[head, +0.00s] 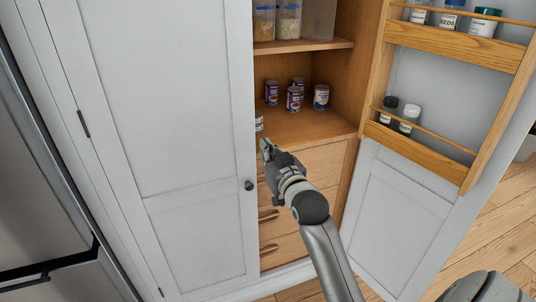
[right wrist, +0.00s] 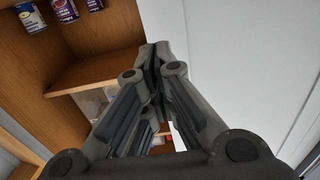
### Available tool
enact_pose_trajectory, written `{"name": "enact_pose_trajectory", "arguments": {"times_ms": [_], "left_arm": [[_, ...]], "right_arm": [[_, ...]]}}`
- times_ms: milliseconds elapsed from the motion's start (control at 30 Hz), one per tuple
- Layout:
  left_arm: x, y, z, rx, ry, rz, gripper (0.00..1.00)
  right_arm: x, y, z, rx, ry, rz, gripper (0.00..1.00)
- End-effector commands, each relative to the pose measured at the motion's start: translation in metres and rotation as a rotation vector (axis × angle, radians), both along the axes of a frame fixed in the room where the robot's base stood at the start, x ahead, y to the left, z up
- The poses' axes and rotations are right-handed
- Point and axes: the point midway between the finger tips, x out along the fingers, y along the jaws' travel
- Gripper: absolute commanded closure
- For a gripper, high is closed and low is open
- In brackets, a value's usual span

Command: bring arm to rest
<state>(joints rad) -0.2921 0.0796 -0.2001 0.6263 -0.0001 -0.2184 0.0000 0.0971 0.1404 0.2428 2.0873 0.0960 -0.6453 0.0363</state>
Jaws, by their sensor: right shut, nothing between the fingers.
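My right gripper (head: 265,150) is in front of the open half of the cupboard, beside the edge of the closed left door (head: 200,215). Its fingers are shut and hold nothing. In the right wrist view the shut fingers (right wrist: 155,60) fill the middle, with a shelf behind to the left and a white panel to the right. My right arm (head: 330,255) reaches up from the bottom of the head view. My left gripper does not show.
The open right door (head: 395,205) carries wooden racks (head: 455,45) with jars and bottles. Several cans (head: 294,99) stand on the cupboard shelf (head: 315,130), above wooden drawers (head: 320,165). Containers (head: 288,20) stand on the shelf above. A grey fridge (head: 40,170) is at the left.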

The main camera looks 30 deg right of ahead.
Motion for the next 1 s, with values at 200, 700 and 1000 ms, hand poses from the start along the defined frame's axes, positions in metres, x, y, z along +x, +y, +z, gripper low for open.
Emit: {"name": "enact_pose_trajectory", "arguments": {"times_ms": [200, 700, 1000], "left_arm": [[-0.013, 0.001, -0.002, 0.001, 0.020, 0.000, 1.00], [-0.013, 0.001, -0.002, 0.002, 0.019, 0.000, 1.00], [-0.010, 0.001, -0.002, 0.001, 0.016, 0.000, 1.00]], "right_arm": [[-0.008, 0.002, 0.000, 0.000, 0.000, 0.000, 1.00], [0.003, 0.030, -0.210, 0.034, 0.351, 0.057, 1.00], [-0.078, 0.073, -0.421, 0.041, 0.712, 0.127, 1.00]]}}
